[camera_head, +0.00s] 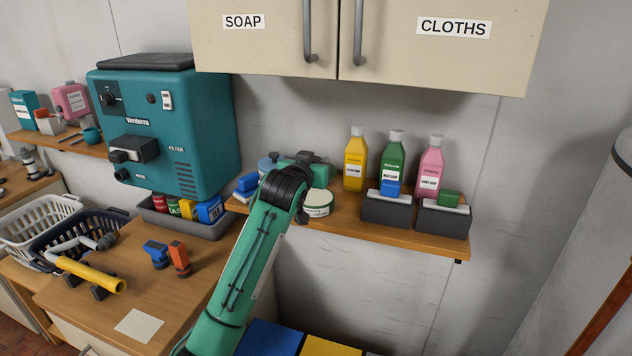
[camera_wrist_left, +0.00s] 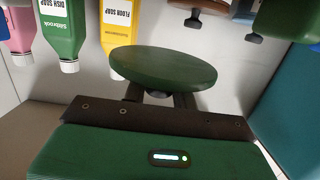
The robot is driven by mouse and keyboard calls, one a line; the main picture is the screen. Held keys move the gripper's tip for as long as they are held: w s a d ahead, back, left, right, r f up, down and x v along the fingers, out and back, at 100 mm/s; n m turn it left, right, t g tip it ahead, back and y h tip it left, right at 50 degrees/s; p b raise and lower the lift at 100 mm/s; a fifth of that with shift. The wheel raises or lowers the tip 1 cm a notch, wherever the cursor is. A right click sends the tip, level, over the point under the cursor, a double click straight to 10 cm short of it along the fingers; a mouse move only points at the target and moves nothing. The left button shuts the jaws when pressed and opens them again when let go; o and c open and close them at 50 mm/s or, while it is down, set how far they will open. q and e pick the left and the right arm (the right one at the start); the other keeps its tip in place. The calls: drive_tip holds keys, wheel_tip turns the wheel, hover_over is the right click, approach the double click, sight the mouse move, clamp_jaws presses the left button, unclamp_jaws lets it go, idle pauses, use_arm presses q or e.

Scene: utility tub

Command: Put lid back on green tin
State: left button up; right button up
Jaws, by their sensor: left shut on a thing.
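My left gripper (camera_head: 306,168) is above the wall shelf, at the end of the green arm. In the left wrist view its fingers are shut on a round dark green lid (camera_wrist_left: 163,67), seen at a slant. In the head view I cannot make out the lid behind the gripper. The lid is held apart from the tin. My right gripper is not in view.
Yellow (camera_head: 355,162), green (camera_head: 393,163) and pink (camera_head: 430,168) bottles stand behind two grey bins (camera_head: 386,208) on the shelf (camera_head: 350,222). A blue block (camera_head: 247,184) lies left of the arm. The teal machine (camera_head: 165,125) stands left; cabinets (camera_head: 440,60) hang overhead.

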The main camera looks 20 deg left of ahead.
sight(315, 196)
use_arm(q)
wheel_tip(315, 196, down, 3)
drive_tip(key=shift+a+r, duration=0.1)
wheel_tip(315, 196, down, 3)
drive_tip(key=shift+f+p, duration=0.2)
drive_tip(key=shift+p, duration=0.4)
drive_tip(key=shift+f, duration=0.2)
drive_tip(key=shift+f, duration=0.15)
drive_tip(key=o, duration=1)
drive_tip(key=shift+c, duration=0.2)
drive_tip(key=shift+s, duration=0.1)
